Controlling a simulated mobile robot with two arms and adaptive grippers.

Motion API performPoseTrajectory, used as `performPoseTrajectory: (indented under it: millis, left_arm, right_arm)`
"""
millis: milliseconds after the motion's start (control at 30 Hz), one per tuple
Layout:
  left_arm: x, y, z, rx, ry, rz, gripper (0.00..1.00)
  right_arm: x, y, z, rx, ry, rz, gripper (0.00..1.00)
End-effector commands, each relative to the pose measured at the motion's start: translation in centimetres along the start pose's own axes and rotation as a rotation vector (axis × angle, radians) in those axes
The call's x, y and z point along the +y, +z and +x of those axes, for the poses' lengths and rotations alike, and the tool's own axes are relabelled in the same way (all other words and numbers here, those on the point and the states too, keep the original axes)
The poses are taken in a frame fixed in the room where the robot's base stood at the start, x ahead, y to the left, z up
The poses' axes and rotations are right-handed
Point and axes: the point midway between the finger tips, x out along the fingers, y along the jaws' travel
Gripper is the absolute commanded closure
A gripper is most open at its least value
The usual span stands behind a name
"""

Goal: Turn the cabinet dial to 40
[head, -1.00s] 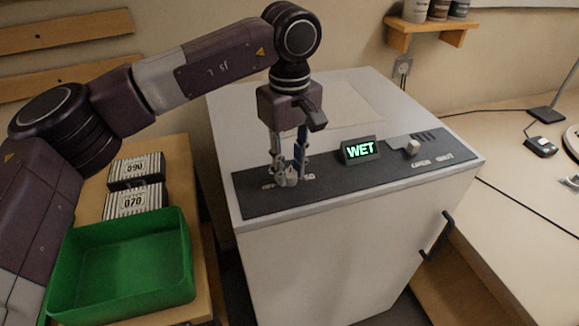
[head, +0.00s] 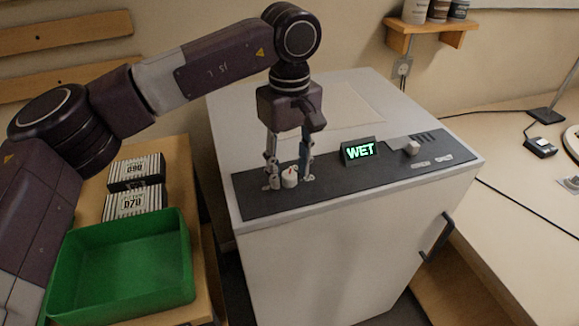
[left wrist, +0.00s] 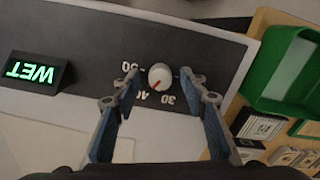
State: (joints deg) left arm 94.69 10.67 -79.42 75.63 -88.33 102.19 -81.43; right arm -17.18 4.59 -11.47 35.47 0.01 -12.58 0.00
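The dial (head: 289,179) is a white round knob on the dark panel (head: 330,190) of the white cabinet. In the left wrist view the dial (left wrist: 160,77) has a red mark that points down and left, roughly toward the printed 40 (left wrist: 140,97). A 50 shows at its left and a 30 below it, all upside down. My left gripper (head: 289,181) is open, its fingers on either side of the dial with gaps visible. It also shows in the left wrist view (left wrist: 160,80). My right gripper is not in view.
A lit display (head: 360,151) reads WET. A green bin (head: 125,265) and striped boxes (head: 135,187) stand on the left bench. The cabinet has a dark door handle (head: 438,238).

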Motion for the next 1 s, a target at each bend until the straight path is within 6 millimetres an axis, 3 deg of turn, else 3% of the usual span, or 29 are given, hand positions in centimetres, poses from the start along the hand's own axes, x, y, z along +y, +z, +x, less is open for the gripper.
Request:
performPoseTrajectory:
  millis: [167, 600, 800, 1000]
  left_arm:
    - [0.1, 0.0, -1.7, 0.002, 0.002, 0.000, 0.60]
    - [0.1, 0.0, -10.3, 0.001, 0.002, -0.001, 0.60]
    - [0.1, 0.0, -11.8, 0.001, 0.001, 0.000, 0.60]
    - [0.0, 0.0, -12.0, 0.000, 0.000, 0.000, 0.60]
  right_arm:
    - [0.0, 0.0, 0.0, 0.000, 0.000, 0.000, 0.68]
    - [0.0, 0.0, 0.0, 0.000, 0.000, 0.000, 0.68]
    - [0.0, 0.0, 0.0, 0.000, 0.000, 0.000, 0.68]
    - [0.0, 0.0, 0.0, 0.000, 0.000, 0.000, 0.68]
